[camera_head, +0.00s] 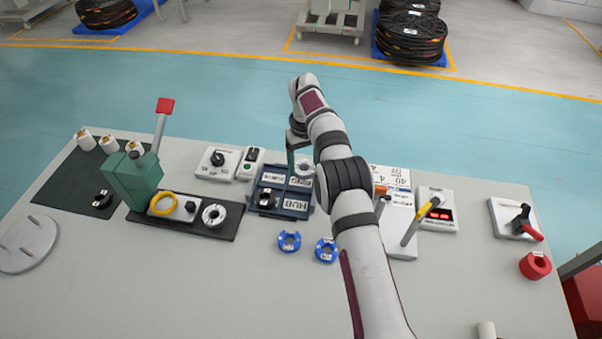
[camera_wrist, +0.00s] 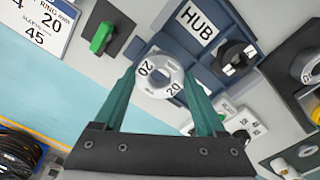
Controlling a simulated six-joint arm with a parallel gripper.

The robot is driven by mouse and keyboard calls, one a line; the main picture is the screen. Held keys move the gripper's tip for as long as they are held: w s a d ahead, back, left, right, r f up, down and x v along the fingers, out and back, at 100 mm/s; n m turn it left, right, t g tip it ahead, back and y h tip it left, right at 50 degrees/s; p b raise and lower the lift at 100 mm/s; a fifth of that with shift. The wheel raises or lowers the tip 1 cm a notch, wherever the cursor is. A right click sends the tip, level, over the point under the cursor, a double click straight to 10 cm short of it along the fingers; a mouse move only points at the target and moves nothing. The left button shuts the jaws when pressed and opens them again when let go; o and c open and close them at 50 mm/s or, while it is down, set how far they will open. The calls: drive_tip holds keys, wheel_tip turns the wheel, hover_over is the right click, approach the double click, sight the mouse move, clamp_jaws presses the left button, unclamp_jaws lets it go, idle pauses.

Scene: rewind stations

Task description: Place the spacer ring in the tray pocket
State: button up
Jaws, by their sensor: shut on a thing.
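The spacer ring (camera_wrist: 173,88) is white with black "20" marks. My gripper (camera_wrist: 160,80) is shut on it, one teal finger on each side, in the wrist view. In the head view my gripper (camera_head: 295,163) points down at the far side of the dark blue tray (camera_head: 252,205), with the white ring beside the fingers. The tray (camera_wrist: 190,45) has HUB and RING labels. A black hub (camera_head: 266,199) sits in its HUB part, and also shows in the wrist view (camera_wrist: 236,57). My arm and the ring hide part of the tray, so I cannot tell the ring's height above it.
Two blue rings (camera_head: 289,241) lie on the table in front of the tray. A green press (camera_head: 133,178) stands left on a dark base. A lever unit (camera_head: 405,225) is to the right.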

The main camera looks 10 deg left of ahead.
sight(301, 182)
drive_tip(key=shift+a+f, duration=0.3)
drive_tip(key=shift+a, duration=0.1)
drive_tip(key=shift+a+f, duration=0.1)
drive_tip(key=shift+f, duration=0.25)
wheel_tip(301, 182, down, 3)
drive_tip(key=shift+f, duration=0.15)
drive_tip(key=shift+f, duration=0.1)
